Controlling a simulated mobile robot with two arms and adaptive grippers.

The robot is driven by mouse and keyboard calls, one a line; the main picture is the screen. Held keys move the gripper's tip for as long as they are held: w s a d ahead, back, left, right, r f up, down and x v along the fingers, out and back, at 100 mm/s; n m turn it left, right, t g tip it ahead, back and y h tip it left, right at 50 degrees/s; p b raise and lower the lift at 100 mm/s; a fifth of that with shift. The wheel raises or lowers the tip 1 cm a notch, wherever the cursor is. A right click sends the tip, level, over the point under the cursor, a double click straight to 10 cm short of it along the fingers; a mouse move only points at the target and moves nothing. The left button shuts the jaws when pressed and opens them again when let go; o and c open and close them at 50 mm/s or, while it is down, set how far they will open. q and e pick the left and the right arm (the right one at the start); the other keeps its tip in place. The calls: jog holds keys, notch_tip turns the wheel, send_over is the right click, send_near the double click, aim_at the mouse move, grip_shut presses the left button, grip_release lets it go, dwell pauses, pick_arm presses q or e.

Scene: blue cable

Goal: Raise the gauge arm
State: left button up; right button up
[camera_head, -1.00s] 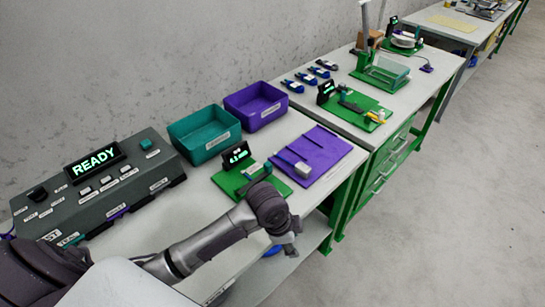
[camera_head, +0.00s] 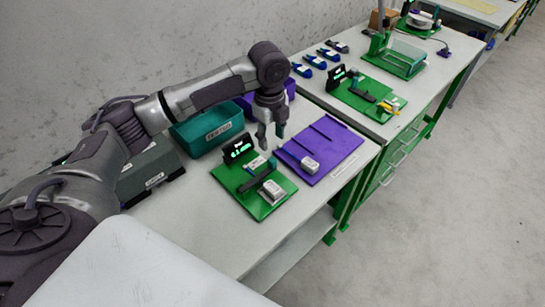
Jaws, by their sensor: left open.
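The near gauge (camera_head: 240,150) is a black display unit with glowing green digits on a green base plate (camera_head: 228,180). A dark green gauge arm (camera_head: 258,177) reaches low across the plate toward a grey-white block (camera_head: 271,190); whether they touch is unclear. My left gripper (camera_head: 271,146) points down, open and empty, behind and right of the gauge arm. It is near the display and the purple board's left corner. My right gripper is not in view.
A purple board (camera_head: 335,140) with another grey-white block (camera_head: 309,164) lies right of the gauge. Teal (camera_head: 207,133) and purple bins stand behind. A similar green gauge station (camera_head: 362,100) and several blue clamps (camera_head: 315,61) are on the farther table. Front bench is clear.

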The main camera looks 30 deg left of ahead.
aim_at(272, 159)
pick_arm(q)
notch_tip(272, 159, down, 10)
jog(key=shift+w+p, duration=0.15)
jog(key=shift+p, duration=0.15)
jog(key=shift+c, duration=0.2)
grip_shut()
